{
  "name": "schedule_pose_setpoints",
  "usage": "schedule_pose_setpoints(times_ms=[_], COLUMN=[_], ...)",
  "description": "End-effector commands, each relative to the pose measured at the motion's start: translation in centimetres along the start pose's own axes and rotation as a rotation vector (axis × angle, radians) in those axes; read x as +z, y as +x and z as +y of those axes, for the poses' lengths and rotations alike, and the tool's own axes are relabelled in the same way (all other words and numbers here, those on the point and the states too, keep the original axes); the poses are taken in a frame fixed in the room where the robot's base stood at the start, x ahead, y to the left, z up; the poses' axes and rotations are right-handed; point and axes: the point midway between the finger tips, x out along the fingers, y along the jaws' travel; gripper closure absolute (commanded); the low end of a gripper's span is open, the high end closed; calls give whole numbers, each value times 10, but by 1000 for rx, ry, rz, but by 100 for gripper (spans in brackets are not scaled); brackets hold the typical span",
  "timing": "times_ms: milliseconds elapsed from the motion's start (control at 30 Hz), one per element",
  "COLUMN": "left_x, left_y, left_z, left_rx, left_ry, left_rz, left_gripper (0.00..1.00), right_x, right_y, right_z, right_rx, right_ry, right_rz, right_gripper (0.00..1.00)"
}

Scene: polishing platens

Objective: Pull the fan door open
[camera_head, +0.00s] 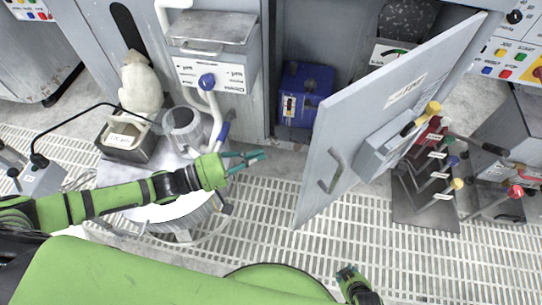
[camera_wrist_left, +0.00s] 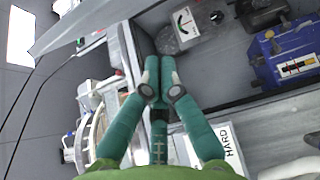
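The fan door (camera_head: 350,120), a light grey panel, stands swung wide open from its cabinet in the head view. It bears a small label (camera_head: 407,90), and its bar handle (camera_head: 330,171) is on its left side. My left gripper (camera_head: 262,155) is left of the handle, clear of the door. In the left wrist view its fingertips (camera_wrist_left: 160,82) meet with nothing visible between them. My right gripper (camera_head: 347,272) is at the bottom edge, below the door and apart from it. Its fingers are too small to judge.
A blue device (camera_head: 305,92) sits inside the open cabinet; it also shows in the left wrist view (camera_wrist_left: 290,65). Coloured levers (camera_head: 435,165) stand right of the door. A round basin unit (camera_head: 170,215) is near my left arm. Grated floor (camera_head: 270,225) lies clear between.

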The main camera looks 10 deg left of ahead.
Motion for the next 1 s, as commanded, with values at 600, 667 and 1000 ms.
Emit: schedule_pose_setpoints(times_ms=[600, 667, 1000], left_x=[28, 32, 38], left_y=[94, 95, 96], left_z=[1, 0, 0], left_rx=[0, -1, -1], left_ry=[0, 2, 4], left_rz=[1, 2, 2], left_gripper=[100, 100, 100], right_x=[0, 0, -1], right_y=[-2, -2, -2], right_z=[2, 2, 2], right_rx=[1, 1, 2], right_ry=[-4, -4, -5], right_rz=[14, 19, 26], right_gripper=[60, 60, 60])
